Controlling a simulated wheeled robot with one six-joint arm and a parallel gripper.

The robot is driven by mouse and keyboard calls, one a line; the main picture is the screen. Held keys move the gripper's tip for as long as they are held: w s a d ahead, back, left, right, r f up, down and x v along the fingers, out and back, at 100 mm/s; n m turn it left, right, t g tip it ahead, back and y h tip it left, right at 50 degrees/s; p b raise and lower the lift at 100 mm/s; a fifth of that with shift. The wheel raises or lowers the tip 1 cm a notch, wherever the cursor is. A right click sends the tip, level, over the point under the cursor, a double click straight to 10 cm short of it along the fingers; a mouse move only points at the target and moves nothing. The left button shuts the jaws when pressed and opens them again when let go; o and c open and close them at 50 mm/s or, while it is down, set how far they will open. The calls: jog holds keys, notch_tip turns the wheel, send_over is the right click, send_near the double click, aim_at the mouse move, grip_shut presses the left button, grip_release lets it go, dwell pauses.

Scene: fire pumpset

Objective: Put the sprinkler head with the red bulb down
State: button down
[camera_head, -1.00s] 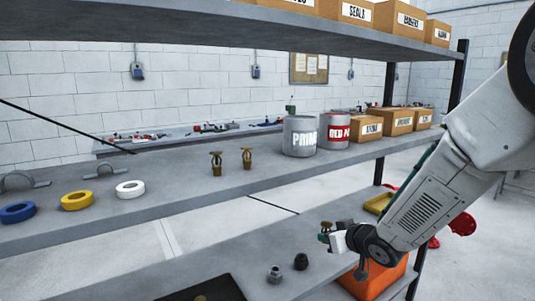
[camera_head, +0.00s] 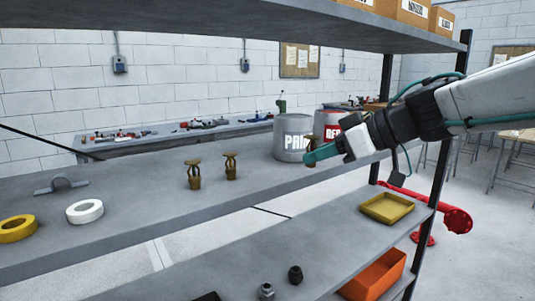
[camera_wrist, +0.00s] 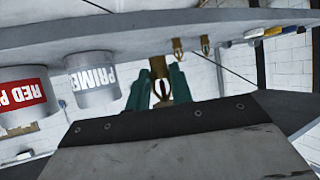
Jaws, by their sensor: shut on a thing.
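My gripper (camera_head: 318,154) has teal fingers shut on a brass sprinkler head (camera_head: 311,146). It holds the head at the middle shelf's front, before the paint cans. In the wrist view, which looks upside down, the held head (camera_wrist: 158,67) sits between the fingers (camera_wrist: 158,92). Its bulb colour cannot be made out. Two other brass sprinkler heads, one on the left (camera_head: 193,175) and one on the right (camera_head: 231,166), stand upright on the middle shelf (camera_head: 140,205), left of my gripper. Their bulb colours are also too small to tell.
A grey PRIMER can (camera_head: 292,138) and a red-labelled can (camera_head: 331,122) stand close behind my gripper. White (camera_head: 85,211) and yellow (camera_head: 17,228) tape rolls lie at left. A yellow tray (camera_head: 387,208) is on the lower shelf. Middle-shelf space is free between the standing heads and PRIMER can.

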send_over(268, 172)
jog(key=shift+s+d+f, duration=0.15)
jog(key=shift+s+f, duration=0.1)
jog(key=shift+f, duration=0.5)
jog(key=f, duration=0.2)
jog(key=shift+w+a+f, duration=0.2)
jog(key=shift+w+f, duration=0.1)
jog(key=shift+f, duration=0.5)
jog(key=shift+f, duration=0.2)
jog(key=c, duration=1.2)
grip_release()
jog(key=shift+c, duration=0.2)
jog(key=shift+r, duration=0.15)
